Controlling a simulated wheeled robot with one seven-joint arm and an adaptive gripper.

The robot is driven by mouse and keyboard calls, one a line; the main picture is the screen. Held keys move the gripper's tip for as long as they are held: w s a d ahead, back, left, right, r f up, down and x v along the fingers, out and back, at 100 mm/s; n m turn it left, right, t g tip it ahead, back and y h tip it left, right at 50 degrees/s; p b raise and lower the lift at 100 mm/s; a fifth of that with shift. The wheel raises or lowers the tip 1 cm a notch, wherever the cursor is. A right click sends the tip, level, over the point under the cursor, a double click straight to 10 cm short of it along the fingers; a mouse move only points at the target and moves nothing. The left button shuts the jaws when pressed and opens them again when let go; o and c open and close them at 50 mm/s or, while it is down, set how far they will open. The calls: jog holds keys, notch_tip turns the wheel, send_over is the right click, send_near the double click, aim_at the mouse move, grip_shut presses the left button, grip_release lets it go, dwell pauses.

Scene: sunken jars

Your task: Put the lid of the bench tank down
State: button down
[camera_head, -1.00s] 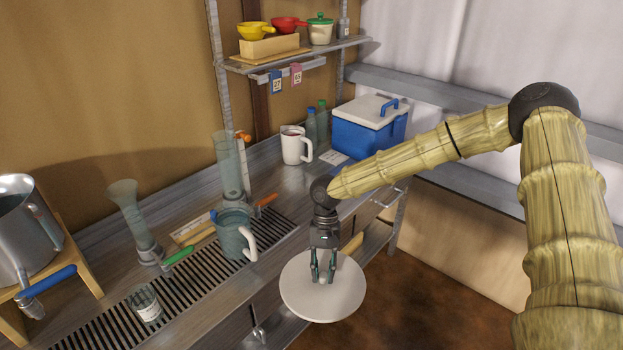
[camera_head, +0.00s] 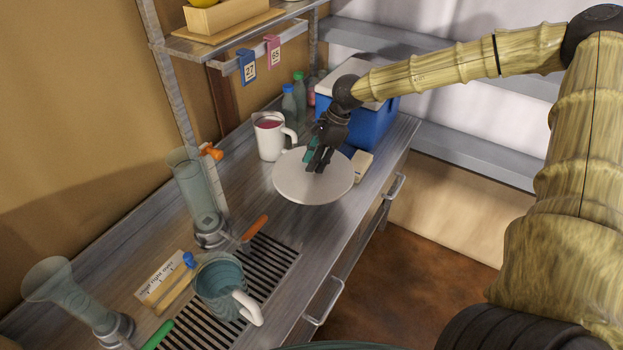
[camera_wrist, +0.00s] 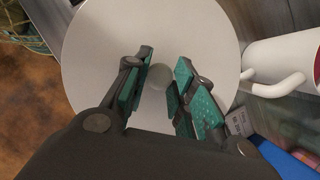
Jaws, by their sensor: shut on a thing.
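The lid is a flat white disc (camera_head: 305,188) with a small round knob, over the far part of the metal bench in the head view. My gripper (camera_head: 319,158) is shut on the lid at its knob, from above. In the wrist view the lid (camera_wrist: 150,25) fills most of the picture and the green-padded fingers of my gripper (camera_wrist: 160,78) are on either side of the knob. I cannot tell whether the lid touches the bench or hangs just above it. No open tank can be made out.
A white mug (camera_head: 268,140) of red liquid stands close left of the lid. A blue cooler (camera_head: 372,122) and bottles (camera_head: 289,106) are behind. A glass cylinder (camera_head: 193,190), a teal jug (camera_head: 217,285) and a slotted drain (camera_head: 268,260) are nearer.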

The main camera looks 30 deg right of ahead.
aim_at(314, 173)
notch_tip(314, 173, down, 5)
jog(key=shift+w+f+p, duration=0.15)
jog(key=shift+f+p, duration=0.05)
jog(key=shift+p, duration=0.6)
jog(key=shift+f, duration=0.65)
jog(key=shift+f+p, duration=0.65)
jog(key=shift+f, duration=0.8)
jog(key=shift+f, duration=0.2)
jog(key=c, duration=1.2)
grip_release()
jog(key=shift+r, duration=0.15)
jog(key=shift+b+v, duration=1.35)
jog(key=shift+v, duration=4.7)
